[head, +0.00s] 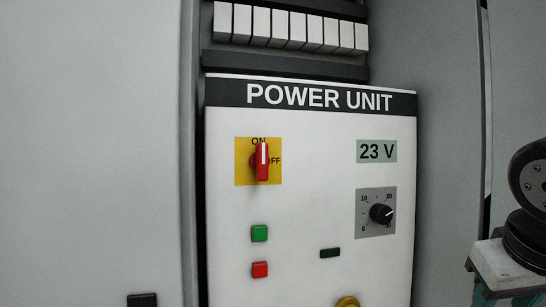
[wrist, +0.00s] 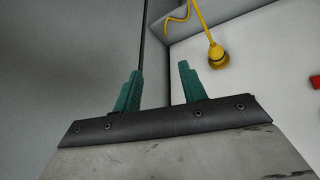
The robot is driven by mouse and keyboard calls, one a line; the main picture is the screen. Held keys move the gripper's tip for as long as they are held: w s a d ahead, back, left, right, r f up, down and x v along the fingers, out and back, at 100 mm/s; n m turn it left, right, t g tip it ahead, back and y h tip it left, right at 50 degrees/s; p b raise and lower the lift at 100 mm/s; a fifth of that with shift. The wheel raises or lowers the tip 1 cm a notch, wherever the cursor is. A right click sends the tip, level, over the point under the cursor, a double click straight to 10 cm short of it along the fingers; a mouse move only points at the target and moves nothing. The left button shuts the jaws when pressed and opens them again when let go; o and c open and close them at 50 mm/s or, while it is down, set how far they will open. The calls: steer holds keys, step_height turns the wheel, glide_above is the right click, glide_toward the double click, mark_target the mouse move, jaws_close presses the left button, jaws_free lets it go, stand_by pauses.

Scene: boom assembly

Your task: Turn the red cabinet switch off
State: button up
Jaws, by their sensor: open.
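The red switch (head: 262,161) sits on a yellow plate (head: 243,176) on the panel labelled POWER UNIT, in the head view.
Below the switch are a green button (head: 260,233) and a red button (head: 260,269). To the right are a 23 V display (head: 376,151) and a black knob (head: 381,213). A yellow plug with a cable (wrist: 217,55) is on the panel in the wrist view.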

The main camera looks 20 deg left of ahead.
steer(key=w+a+r+n+t+y, duration=0.1)
steer(key=w+a+r+t, duration=0.15)
steer(key=a+r, duration=0.35)
steer(key=w+a+r+n+t+y, duration=0.1)
steer(key=w+a+r, duration=0.3)
steer(key=a, duration=0.4)
steer(key=n+t+y, duration=0.2)
steer(key=y, duration=0.3)
glide_toward(263, 154)
steer(key=x, duration=0.4)
steer(key=shift+y, duration=0.3)
steer(key=x, duration=0.5)
steer(key=shift+w+f, duration=0.2)
steer(key=shift+w, duration=0.1)
steer(key=shift+x, duration=0.85)
steer(key=c, duration=0.6)
